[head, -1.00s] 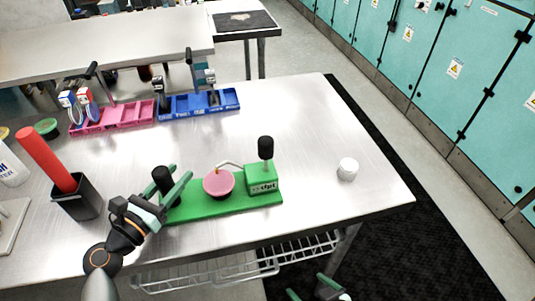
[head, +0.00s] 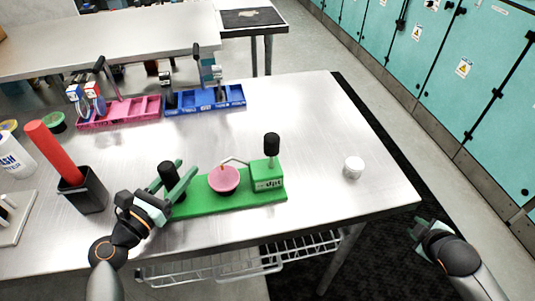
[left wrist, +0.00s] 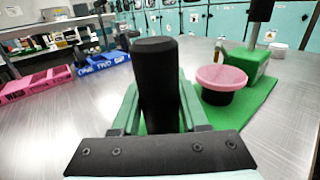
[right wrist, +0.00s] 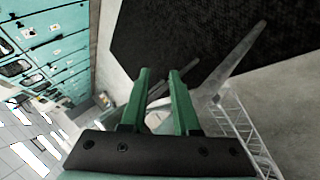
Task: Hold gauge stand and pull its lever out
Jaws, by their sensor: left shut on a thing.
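The gauge stand (head: 232,197) is a green base on the steel table. It has a black upright post (head: 169,174) at its left end, a pink-topped round cup (head: 223,179) in the middle and a green block with a black-knobbed lever (head: 271,146) at its right end. My left gripper (head: 182,183) is shut on the black post; the left wrist view shows the post (left wrist: 158,80) between its fingers. My right gripper (head: 424,230) is off the table's front right edge, away from the stand. The right wrist view shows its fingers (right wrist: 159,90) apart and empty.
A white round container (head: 353,167) stands right of the stand. A black holder with a red stick (head: 84,192) is at left. Pink (head: 120,111) and blue (head: 204,98) trays lie behind. The table between stand and white container is clear.

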